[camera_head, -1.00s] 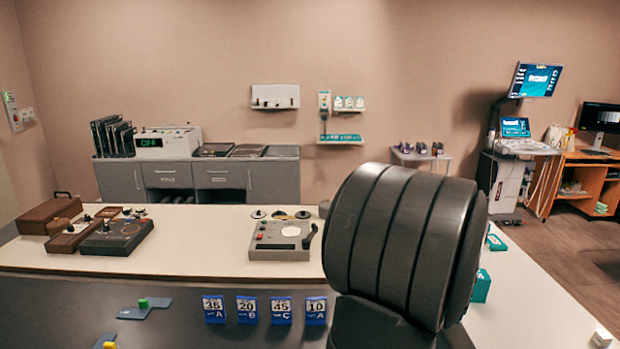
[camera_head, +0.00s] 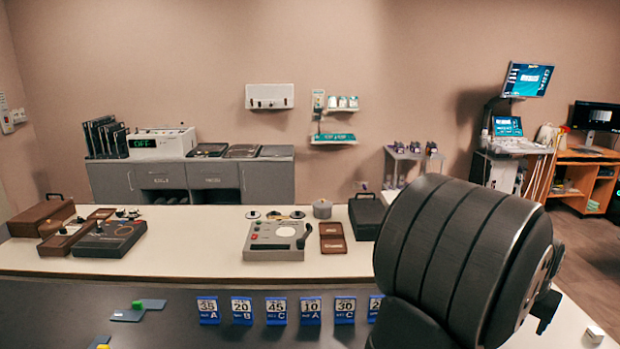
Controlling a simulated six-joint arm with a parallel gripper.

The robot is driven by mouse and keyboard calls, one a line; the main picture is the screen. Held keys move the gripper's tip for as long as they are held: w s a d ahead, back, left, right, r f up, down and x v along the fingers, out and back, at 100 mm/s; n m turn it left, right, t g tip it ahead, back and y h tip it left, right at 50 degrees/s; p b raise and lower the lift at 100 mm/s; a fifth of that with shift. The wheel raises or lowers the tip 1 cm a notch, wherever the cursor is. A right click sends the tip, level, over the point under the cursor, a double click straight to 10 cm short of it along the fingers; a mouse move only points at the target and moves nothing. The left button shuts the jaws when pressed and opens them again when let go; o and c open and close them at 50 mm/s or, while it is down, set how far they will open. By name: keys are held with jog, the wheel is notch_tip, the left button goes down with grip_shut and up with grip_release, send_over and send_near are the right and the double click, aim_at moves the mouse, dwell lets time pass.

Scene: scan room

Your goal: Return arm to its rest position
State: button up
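A large dark ribbed cylindrical part of my own arm (camera_head: 465,255) fills the lower right of the head view. It hides the right part of the counter behind it. My gripper's fingers cannot be made out in this view, so I cannot see whether it holds anything.
The pale counter (camera_head: 190,255) carries a grey control box with a handset (camera_head: 277,241), a dark console (camera_head: 108,240), a brown case (camera_head: 42,218), a brown tray (camera_head: 332,238) and a black case (camera_head: 367,216). Blue number cards (camera_head: 277,311) line the counter's front. Bare counter lies between the consoles.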

jog(key=s+d+m+g+h, duration=0.1)
jog(key=s+d+m, duration=0.2)
jog(key=s+d, duration=0.45)
jog(key=s+d+m+g, duration=0.1)
jog(key=s+d+m, duration=0.25)
jog(key=d, duration=0.75)
jog(key=shift+n, duration=0.25)
jog(key=shift+w+f, duration=1.65)
jog(key=shift+w, duration=0.25)
